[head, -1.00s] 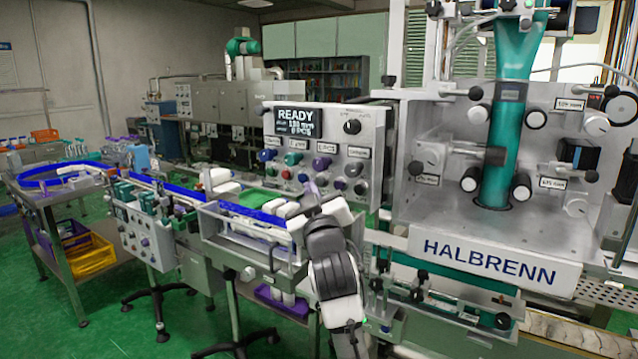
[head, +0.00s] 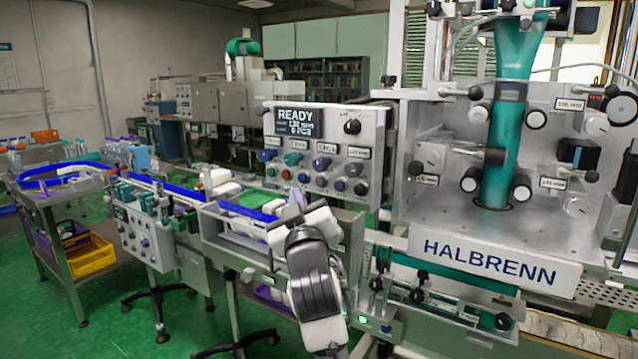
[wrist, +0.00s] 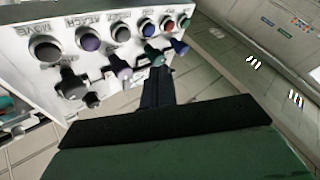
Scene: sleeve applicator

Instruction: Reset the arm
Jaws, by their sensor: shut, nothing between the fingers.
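My gripper shows in the head view (head: 297,199), in front of the lower part of the control panel (head: 345,128). My white and dark grey arm links rise from the bottom of the picture and partly hide it. In the wrist view my dark fingers (wrist: 158,82) are together with nothing between them. They point toward the panel's knobs and buttons (wrist: 122,66), which fill the upper left of that view. I cannot tell the exact gap between the fingertips and the panel.
The panel's display (head: 298,122) reads READY. The HALBRENN machine (head: 490,262) with its green tube stands to the right. A conveyor with blue guides (head: 180,190) runs left to a steel table (head: 45,198). Open green floor (head: 125,315) lies at lower left.

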